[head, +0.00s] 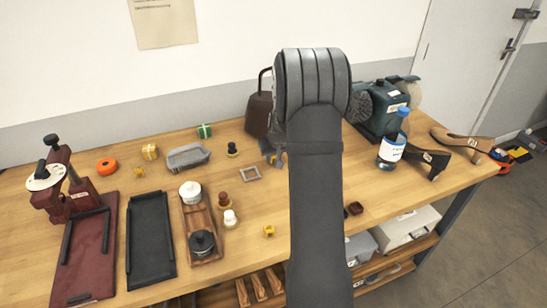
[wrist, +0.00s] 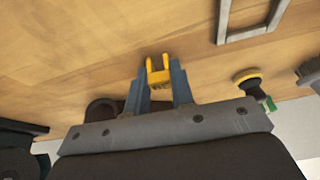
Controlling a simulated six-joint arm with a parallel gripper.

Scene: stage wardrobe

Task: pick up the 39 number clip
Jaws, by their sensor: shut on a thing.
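My gripper (wrist: 158,80) is shut on a small yellow clip (wrist: 158,72) in the wrist view. The clip sits between the two blue-grey fingers, with its two prongs pointing away from me. Dark marks show on its near part, but I cannot read a number. In the head view, my arm hides most of my gripper (head: 277,158), near the back of the table. Two other yellow clips lie on the table, one at the left (head: 139,171) and one near the front (head: 269,231); their numbers are too small to read.
A grey square frame (head: 250,173) and a dark knobbed stamp (head: 232,149) are near my gripper. Trays and a press (head: 60,180) fill the left.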

